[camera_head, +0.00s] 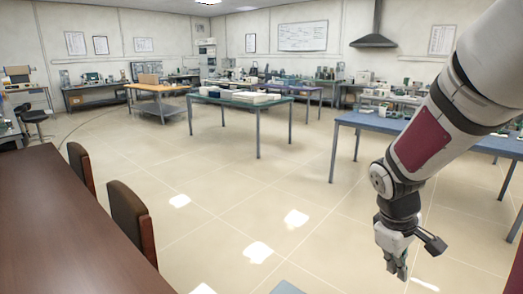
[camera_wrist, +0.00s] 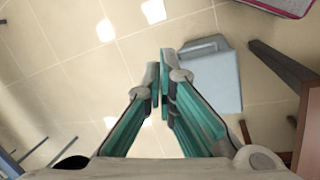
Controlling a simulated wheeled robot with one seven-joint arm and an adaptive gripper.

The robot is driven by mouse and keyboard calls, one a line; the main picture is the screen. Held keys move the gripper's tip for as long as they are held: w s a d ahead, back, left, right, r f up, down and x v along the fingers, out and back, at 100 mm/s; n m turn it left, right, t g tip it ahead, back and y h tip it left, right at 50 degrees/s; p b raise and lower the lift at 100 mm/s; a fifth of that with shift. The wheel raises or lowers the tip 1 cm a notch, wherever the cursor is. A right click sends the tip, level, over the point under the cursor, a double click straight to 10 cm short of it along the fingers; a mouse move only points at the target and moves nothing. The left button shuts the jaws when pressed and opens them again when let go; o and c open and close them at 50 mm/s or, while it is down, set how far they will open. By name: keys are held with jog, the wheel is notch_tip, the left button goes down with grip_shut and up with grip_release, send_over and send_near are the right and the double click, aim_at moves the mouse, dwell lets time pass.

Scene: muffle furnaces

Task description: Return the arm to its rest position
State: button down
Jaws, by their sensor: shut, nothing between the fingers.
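My arm reaches in from the upper right of the head view and hangs downward. My gripper (camera_head: 397,270) is at its lower end, pointing at the floor, well above or in front of the tiles. In the wrist view my gripper (camera_wrist: 160,92) shows its two teal-lined fingers close together at the tips, shut with nothing held.
A brown table (camera_head: 70,215) with chairs (camera_head: 132,220) stands at the left. A blue table (camera_head: 375,123) is behind my arm at the right, and a green-topped table (camera_head: 240,98) stands mid-room. Open tiled floor (camera_head: 225,190) lies between.

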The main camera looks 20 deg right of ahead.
jog(key=s+a+r+m+t+y, duration=0.1)
jog(key=s+a+r, duration=0.2)
jog(key=a, duration=0.4)
jog(key=s+a+r+m+t+y, duration=0.1)
jog(key=s+a+r+t, duration=0.1)
jog(key=a+r, duration=0.4)
jog(key=s+a+r+t+y, duration=0.1)
jog(key=s+a+r, duration=0.3)
jog(key=a, duration=0.4)
jog(key=shift+s+r+m, duration=0.2)
jog(key=shift+s+m, duration=0.2)
